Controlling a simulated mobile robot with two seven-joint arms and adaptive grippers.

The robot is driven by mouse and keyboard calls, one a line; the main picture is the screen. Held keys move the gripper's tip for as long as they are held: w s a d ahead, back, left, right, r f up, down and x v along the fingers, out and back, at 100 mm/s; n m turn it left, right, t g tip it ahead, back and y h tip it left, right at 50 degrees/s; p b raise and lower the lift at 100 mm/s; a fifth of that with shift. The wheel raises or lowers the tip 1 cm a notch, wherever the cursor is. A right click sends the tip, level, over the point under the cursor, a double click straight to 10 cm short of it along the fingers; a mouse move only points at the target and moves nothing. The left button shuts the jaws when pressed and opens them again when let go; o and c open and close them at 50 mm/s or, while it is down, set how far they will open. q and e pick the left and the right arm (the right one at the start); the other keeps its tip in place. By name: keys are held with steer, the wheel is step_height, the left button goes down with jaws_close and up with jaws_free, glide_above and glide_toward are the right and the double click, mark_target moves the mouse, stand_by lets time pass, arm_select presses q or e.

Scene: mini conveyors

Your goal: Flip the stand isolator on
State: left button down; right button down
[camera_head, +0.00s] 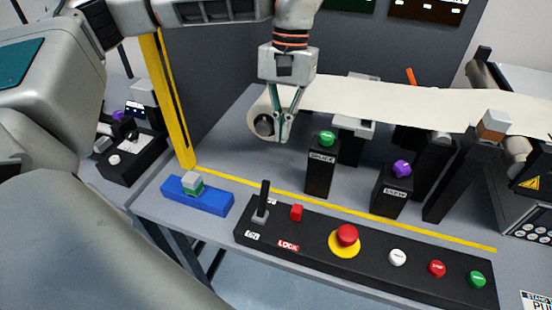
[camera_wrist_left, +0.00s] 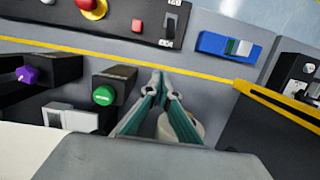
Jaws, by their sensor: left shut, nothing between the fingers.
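A long black control panel (camera_head: 370,256) lies along the table's front. A black lever (camera_head: 263,199) stands upright at its left end, with small white labels by it and a red LOCK label (camera_head: 288,245) nearby. No label that I can read says isolator. The lever also shows at the top of the left wrist view (camera_wrist_left: 171,22). My left gripper (camera_head: 283,139) is above and behind the panel, shut and empty, fingers pointing down beside a roll. In the left wrist view its fingertips (camera_wrist_left: 159,78) are apart from the lever. My right gripper is not in view.
A red square button (camera_head: 296,212) and a red emergency button (camera_head: 346,236) sit right of the lever. A blue block (camera_head: 197,196) is to its left. Black posts with a green knob (camera_head: 327,138) and a purple knob (camera_head: 402,169) stand behind. A yellow post (camera_head: 168,100) rises at left.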

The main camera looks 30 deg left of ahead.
mark_target(263, 200)
arm_select(q)
step_height(263, 200, down, 10)
steer(key=s+b, duration=0.1)
steer(key=s, duration=0.1)
steer(key=s+r, duration=0.1)
steer(key=s+d+r, duration=0.1)
steer(key=s, duration=0.1)
steer(key=shift+s+d+r, duration=0.1)
steer(key=shift+d+r, duration=0.05)
steer(key=shift+r, duration=0.1)
